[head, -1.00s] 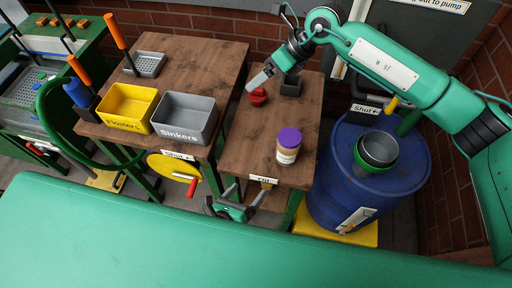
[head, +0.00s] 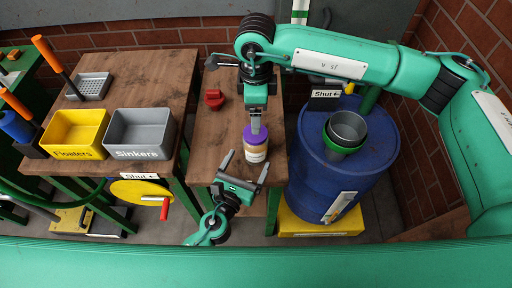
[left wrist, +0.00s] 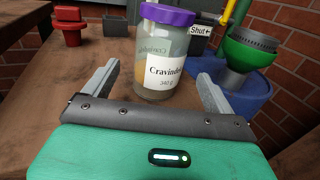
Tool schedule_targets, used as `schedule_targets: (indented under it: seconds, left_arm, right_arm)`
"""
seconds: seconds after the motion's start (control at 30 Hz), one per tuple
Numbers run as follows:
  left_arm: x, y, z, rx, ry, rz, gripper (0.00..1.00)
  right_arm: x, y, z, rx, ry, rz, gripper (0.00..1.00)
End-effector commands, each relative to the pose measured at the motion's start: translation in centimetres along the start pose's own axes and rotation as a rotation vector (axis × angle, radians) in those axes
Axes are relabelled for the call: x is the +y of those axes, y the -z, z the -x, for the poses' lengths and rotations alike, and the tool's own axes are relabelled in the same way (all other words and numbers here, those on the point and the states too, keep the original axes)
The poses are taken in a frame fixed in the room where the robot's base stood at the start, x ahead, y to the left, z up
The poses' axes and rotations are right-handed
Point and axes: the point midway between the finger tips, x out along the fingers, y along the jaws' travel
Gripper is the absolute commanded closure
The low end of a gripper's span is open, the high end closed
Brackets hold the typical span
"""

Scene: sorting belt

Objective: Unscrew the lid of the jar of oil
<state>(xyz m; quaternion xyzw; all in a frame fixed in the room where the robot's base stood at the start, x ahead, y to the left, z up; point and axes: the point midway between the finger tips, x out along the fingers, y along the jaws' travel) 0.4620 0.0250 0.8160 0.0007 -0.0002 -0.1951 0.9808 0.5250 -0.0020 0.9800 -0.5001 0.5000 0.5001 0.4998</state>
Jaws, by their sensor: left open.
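The jar (head: 255,155) stands upright on the narrow wooden table and has a purple lid (head: 255,134). In the left wrist view the jar (left wrist: 160,62) shows a white label and pale contents, with the lid (left wrist: 167,15) at the top edge. My left gripper (head: 246,164) is open, on the near side of the jar, its fingers pointing at it with one to each side; they do not grip it. My right gripper (head: 255,122) points down right over the lid. Whether its fingers touch the lid or are parted, I cannot tell.
A red part (head: 214,100) stands farther back on the same table. A blue drum (head: 310,185) with a green-rimmed cup (head: 345,132) stands to the right. Yellow (head: 77,151) and grey (head: 140,154) bins sit on the left table.

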Motion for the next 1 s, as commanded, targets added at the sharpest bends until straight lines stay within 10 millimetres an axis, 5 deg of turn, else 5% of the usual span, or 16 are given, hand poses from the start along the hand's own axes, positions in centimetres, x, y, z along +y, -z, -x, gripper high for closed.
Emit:
schedule_targets:
  seconds: [0.4,0.8,1.0]
  left_arm:
    - [0.0,0.0,-6.2,0.000,0.001,0.000,0.11]
    - [0.0,0.0,-6.8,0.001,0.001,0.001,0.11]
    - [0.0,0.0,-6.8,0.001,0.001,0.001,0.48]
  right_arm:
    - [0.0,0.0,0.0,-0.001,0.000,0.000,0.18]
    - [0.0,0.0,0.0,-0.002,0.000,0.000,0.18]
    - [0.0,0.0,0.0,-0.002,0.000,0.000,0.18]
